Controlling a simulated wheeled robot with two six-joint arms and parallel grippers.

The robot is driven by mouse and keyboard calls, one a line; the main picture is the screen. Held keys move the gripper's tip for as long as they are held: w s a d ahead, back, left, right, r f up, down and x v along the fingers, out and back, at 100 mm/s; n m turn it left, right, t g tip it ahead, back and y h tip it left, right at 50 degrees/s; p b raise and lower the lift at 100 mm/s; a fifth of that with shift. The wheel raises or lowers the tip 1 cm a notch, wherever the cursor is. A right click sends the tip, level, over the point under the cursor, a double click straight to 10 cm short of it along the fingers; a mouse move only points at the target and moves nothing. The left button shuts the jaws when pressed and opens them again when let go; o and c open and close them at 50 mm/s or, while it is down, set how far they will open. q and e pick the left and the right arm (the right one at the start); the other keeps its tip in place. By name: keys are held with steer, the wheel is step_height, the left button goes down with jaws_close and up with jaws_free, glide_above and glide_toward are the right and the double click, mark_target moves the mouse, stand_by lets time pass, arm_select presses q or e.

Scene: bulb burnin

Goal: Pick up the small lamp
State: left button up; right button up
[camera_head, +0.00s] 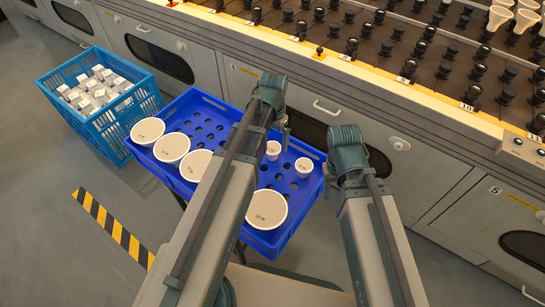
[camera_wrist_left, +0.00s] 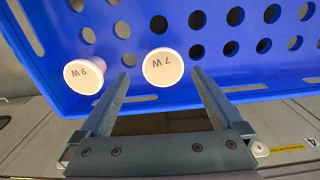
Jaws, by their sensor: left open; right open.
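Two small white lamps stand in the blue tray (camera_head: 216,104). The one marked 7 W (camera_wrist_left: 163,67) lies between the fingertips of my open left gripper (camera_wrist_left: 160,74) in the left wrist view. In the head view this lamp (camera_head: 273,149) is just below the left gripper (camera_head: 284,127). I cannot tell whether the fingers touch it. The other, marked 9 W (camera_wrist_left: 84,76), is outside the fingers to the left in the wrist view, and in the head view it (camera_head: 303,167) stands to the right. My right gripper (camera_head: 329,178) is open beside the tray's right edge, mostly hidden by its wrist.
Larger white lamps (camera_head: 171,147) stand in the tray's left part, and one (camera_head: 267,209) at its near end. A light-blue crate (camera_head: 103,122) of white boxes is at left. Behind is a long bench (camera_head: 440,95) with rows of black sockets.

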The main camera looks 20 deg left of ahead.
mark_target(273, 147)
arm_select(q)
steer(key=shift+f, duration=0.1)
steer(key=f+b, duration=0.5)
steer(key=shift+w+a, duration=0.1)
steer(key=shift+w, duration=0.2)
steer(key=c, duration=1.3)
